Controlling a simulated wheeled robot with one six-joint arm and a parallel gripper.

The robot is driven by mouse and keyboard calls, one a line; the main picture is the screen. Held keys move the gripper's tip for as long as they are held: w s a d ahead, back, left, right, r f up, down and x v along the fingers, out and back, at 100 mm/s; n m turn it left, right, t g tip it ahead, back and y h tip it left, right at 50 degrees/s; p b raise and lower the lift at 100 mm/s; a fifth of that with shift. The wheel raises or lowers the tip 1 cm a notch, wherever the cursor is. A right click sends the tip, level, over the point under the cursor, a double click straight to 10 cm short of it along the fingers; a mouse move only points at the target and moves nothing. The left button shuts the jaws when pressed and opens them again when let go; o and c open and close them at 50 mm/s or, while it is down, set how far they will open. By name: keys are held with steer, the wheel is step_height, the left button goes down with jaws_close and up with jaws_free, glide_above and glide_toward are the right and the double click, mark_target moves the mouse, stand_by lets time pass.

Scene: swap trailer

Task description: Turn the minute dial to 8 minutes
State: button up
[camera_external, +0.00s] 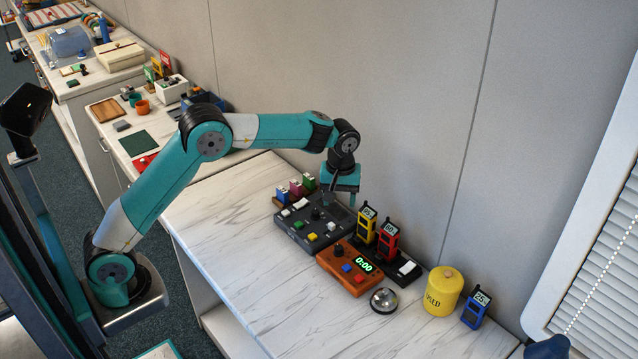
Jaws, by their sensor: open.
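An orange timer box (328,264) stands on the marble-look counter, its green display (364,264) reading 0:00. A dark dial (339,250) sits on its top, with a blue button (347,267) and a red button (360,278) near it. I cannot read any dial marks. My gripper (327,200) points down over the far part of a dark grey control panel (298,233), behind the orange box and apart from its dial. It is open and seems empty; its fingertips are small and dark against the panel.
The grey panel bears knobs and coloured buttons. A silver bell (384,300), yellow canister (442,291) and blue device (475,309) are nearer. The counter's left part is clear.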

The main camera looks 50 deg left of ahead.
mark_target(339, 247)
steer(key=f, duration=1.7)
steer(key=shift+d+f, duration=0.2)
steer(key=shift+f, duration=0.05)
steer(key=c, duration=0.9)
